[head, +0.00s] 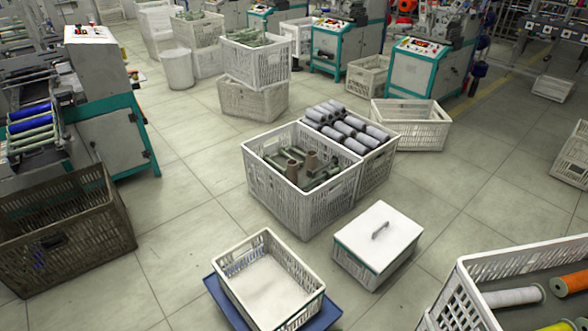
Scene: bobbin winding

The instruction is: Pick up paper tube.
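A white slatted crate (325,212) stands on the floor at the centre of the head view. In it lie several grey-green tubes, and brown tubes that look like paper, one upright brown tube (292,172) among them. A second crate (375,172) adjoins it behind and right, filled with dark grey rolls (348,127). The lower tubes are partly hidden by the crate walls and each other. Neither of my grippers is in view.
An empty white crate (235,292) sits on a blue base (222,300) in front. A lidded white box (378,236) stands to its right. A crate with wound bobbins (510,296) is at lower right, a brown crate (70,248) at left. Tiled floor between is clear.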

